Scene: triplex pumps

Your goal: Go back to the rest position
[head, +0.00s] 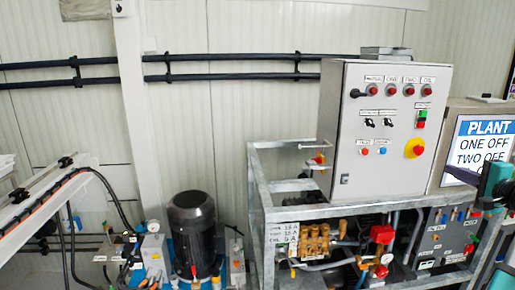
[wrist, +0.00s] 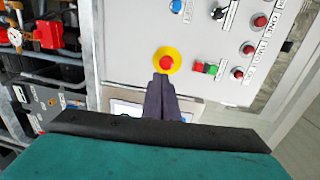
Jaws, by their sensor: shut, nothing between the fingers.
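My gripper (wrist: 161,79) shows in the wrist view with its dark fingers shut and nothing between them. Its tips appear just below the red emergency-stop button with a yellow collar (wrist: 167,62) on the grey control cabinet (wrist: 130,60). I cannot tell whether the tips touch the cabinet. In the head view the same button (head: 415,148) sits at the lower right of the cabinet front (head: 350,135).
A galvanised frame (head: 262,205) holds the cabinet, brass pump (head: 313,240) and red valve parts (head: 383,234). A PLANT sign screen (head: 480,148) stands right. A black motor (head: 194,235) and a sloping white rail (head: 45,205) are left. Black pipes (head: 225,57) run along the wall.

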